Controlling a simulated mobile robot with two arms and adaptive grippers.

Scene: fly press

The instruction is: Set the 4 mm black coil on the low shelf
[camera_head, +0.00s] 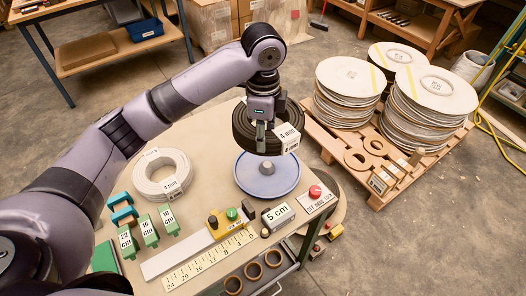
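The black coil (243,132) has a white tag (287,137) on its right side that reads 4 mm, with a smaller line below. My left gripper (261,138) reaches down from above and is shut on the coil's ring; one finger shows in front, the other is hidden. The coil appears to hang above a blue round dish (246,178) with a grey hub (267,168). I cannot tell which surface is the low shelf; an open level with several brown rings (252,270) shows under the table's front edge. My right gripper is not in view.
A white coil (141,184) tagged 4 mm lies on the table. Green centimetre blocks (147,232), a ruler (210,260), a 5 cm block (278,217) and a red button (315,191) crowd the front. A pallet (400,185) with white disc stacks stands right.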

